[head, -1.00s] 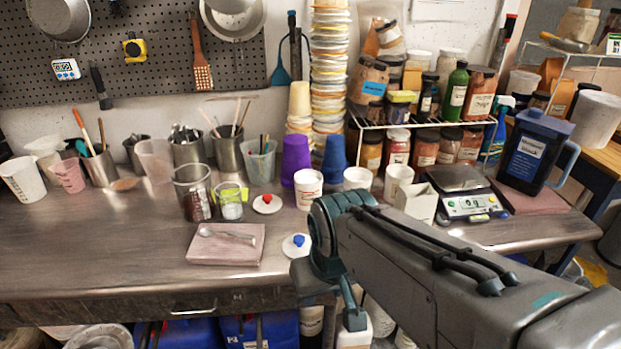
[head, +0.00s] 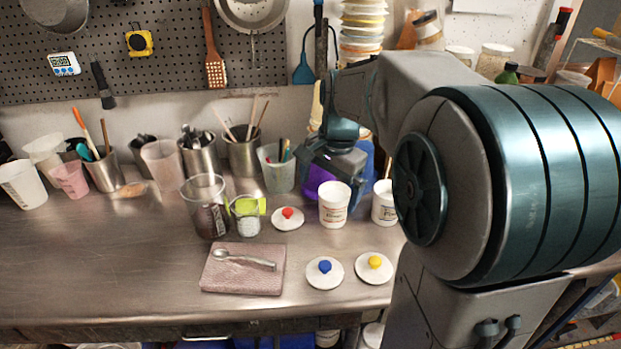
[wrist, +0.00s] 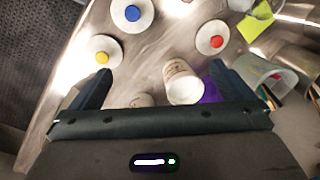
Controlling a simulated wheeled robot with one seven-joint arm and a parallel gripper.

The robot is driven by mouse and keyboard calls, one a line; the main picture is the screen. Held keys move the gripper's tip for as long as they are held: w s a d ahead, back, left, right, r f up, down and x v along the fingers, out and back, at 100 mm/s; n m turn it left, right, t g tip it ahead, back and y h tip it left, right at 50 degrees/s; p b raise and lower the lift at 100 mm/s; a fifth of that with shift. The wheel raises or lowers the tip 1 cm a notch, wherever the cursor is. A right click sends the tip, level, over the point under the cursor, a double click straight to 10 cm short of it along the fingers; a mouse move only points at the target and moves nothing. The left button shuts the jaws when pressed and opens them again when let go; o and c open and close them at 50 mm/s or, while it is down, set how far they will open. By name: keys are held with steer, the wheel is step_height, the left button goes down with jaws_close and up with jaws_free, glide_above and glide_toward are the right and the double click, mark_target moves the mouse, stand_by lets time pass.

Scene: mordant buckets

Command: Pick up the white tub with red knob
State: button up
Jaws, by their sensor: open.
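The white tub with red knob (head: 288,217) shows as a low, round white piece with a red knob on top. It sits on the metal table, right of a clear cup with a green tag. In the wrist view it (wrist: 213,40) lies beyond the tip of the right finger, uncovered. My gripper (head: 332,172) is open and empty, behind and to the right of the tub, in front of the purple cup. In the wrist view my gripper (wrist: 160,70) has its fingers wide apart, with a white paper cup (wrist: 184,84) showing between them.
Similar white pieces with a blue knob (head: 325,271) and a yellow knob (head: 375,266) lie nearer the front edge. A white paper cup (head: 334,205) stands right of the red-knobbed one. A pink cloth with a spoon (head: 243,268) lies at front left. Cups and tool pots line the back.

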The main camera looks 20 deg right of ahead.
steer(key=w+d+f+m+g+p, duration=0.1)
steer(key=w+d+m, duration=0.3)
steer(key=w+m, duration=0.15)
steer(key=w+d+f+m, duration=0.1)
steer(key=w+d+m, duration=0.3)
steer(key=w, duration=0.3)
glide_toward(333, 198)
steer(key=shift+y, duration=0.3)
steer(key=s+a, duration=0.1)
steer(key=s+a+f+p, duration=0.1)
steer(key=s, duration=0.1)
steer(key=shift+s+f, duration=0.2)
steer(key=shift+s, duration=0.05)
steer(key=shift+w+f+p, duration=0.15)
steer(key=shift+f+p, duration=0.5)
steer(key=shift+f, duration=2)
steer(key=c, duration=1.1)
